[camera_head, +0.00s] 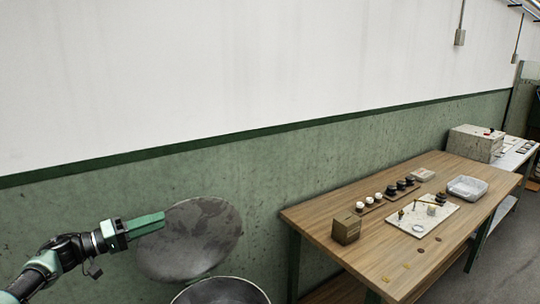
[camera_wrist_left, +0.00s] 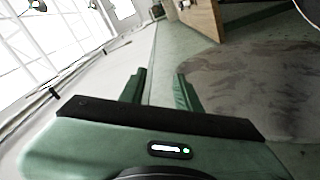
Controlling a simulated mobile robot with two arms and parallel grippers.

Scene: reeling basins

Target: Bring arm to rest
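My left gripper (camera_head: 160,219) reaches in from the left in the head view, its green fingers pointing right. Its tips overlap the left part of an upright round grey lid (camera_head: 205,240) in the picture; I cannot tell whether they touch it. In the left wrist view the two fingers of the left gripper (camera_wrist_left: 161,78) stand apart with nothing between them. The grey stained lid (camera_wrist_left: 255,85) shows to their right in that view. My right arm and gripper are not in view.
A round basin (camera_head: 222,292) sits below the lid, cut off by the bottom edge. A wooden table (camera_head: 340,250) on the right carries a small box (camera_head: 346,229), a white board (camera_head: 442,228), a clear tray (camera_head: 467,188) and several small items. The green-and-white wall stands behind.

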